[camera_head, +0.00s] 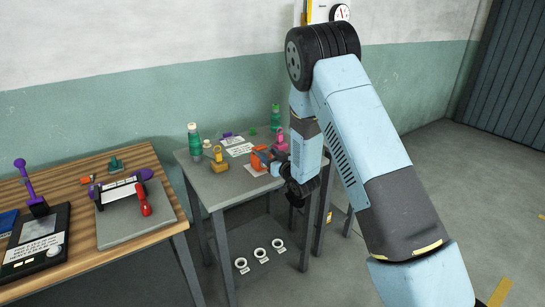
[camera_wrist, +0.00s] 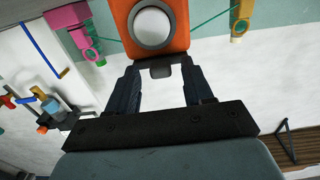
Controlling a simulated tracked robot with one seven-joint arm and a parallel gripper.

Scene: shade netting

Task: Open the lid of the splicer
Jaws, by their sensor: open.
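An orange device (camera_head: 260,160), apparently the splicer, lies on the grey table. In the wrist view the orange device (camera_wrist: 178,32) is at the top centre, with a pale round part in a grey ring on its face. A small dark tab hangs below it, in the picture, between my fingertips. My gripper (camera_wrist: 162,75) is open, one finger either side of the tab, with nothing visibly clamped. Whether a finger touches the device cannot be told. In the head view my forearm and wrist partly hide the device's right side, and my fingers cannot be made out.
A yellow tool (camera_head: 218,159) stands left of the orange device, a pink one (camera_head: 281,141) to its right. Green cords run from the device in the wrist view. Bottles (camera_head: 194,140) and paper labels share the tabletop. A wooden bench (camera_head: 110,258) with other tools stands left.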

